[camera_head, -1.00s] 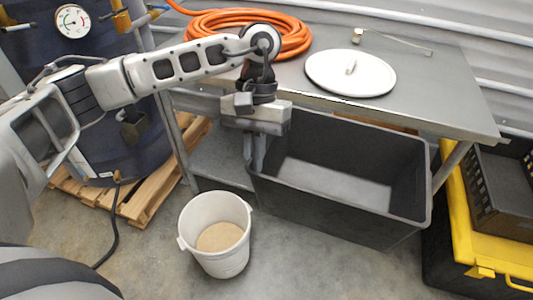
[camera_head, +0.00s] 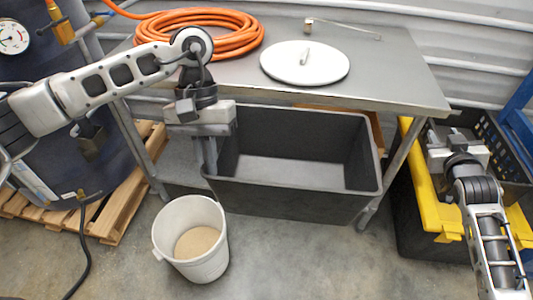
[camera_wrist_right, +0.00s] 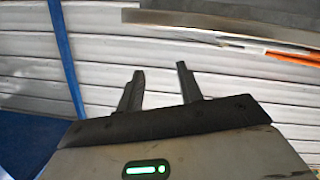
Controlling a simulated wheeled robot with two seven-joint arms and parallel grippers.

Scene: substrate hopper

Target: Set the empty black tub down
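The black tub (camera_head: 290,203) is a large open-topped box in front of the steel table in the head view. Its inside looks empty. My left gripper (camera_head: 207,165) is at the tub's left end, its fingers pointing down over the left rim and appearing shut on it. The tub looks roughly level. I cannot tell whether its bottom touches the floor. My right gripper (camera_head: 452,140) is at the right, over the yellow-and-black crate. In the right wrist view its two fingers (camera_wrist_right: 160,70) stand apart with nothing between them.
A white bucket (camera_head: 163,238) of tan material stands on the floor left of the tub. The steel table (camera_head: 390,75) carries an orange hose (camera_head: 225,42) and a white lid (camera_head: 300,70). A yellow-edged black crate (camera_head: 425,185) is at right. Floor in front is clear.

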